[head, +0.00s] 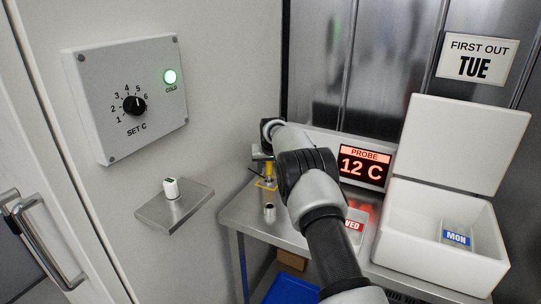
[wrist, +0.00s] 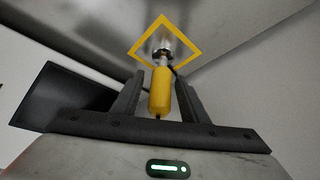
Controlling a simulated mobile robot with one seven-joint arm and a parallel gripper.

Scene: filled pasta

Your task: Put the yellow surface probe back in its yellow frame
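The yellow probe (wrist: 160,92) has a yellow handle and a metal lower end; a dark cable shows near it. In the wrist view it lies between the two fingers of my gripper (wrist: 159,78). Narrow gaps show on both sides of the handle, so the fingers look open around it. The metal end appears inside the outline of the yellow frame (wrist: 188,42), a square marking on the steel surface. Whether it touches the surface cannot be told. In the head view the probe (head: 268,169) is upright above the frame (head: 265,186), below my gripper, which my arm partly hides.
The probe display (head: 363,167) reads 12 C. An open white box (head: 425,250) stands right. A wall shelf (head: 165,217) holds a small white item (head: 171,188). The wall is close on the left.

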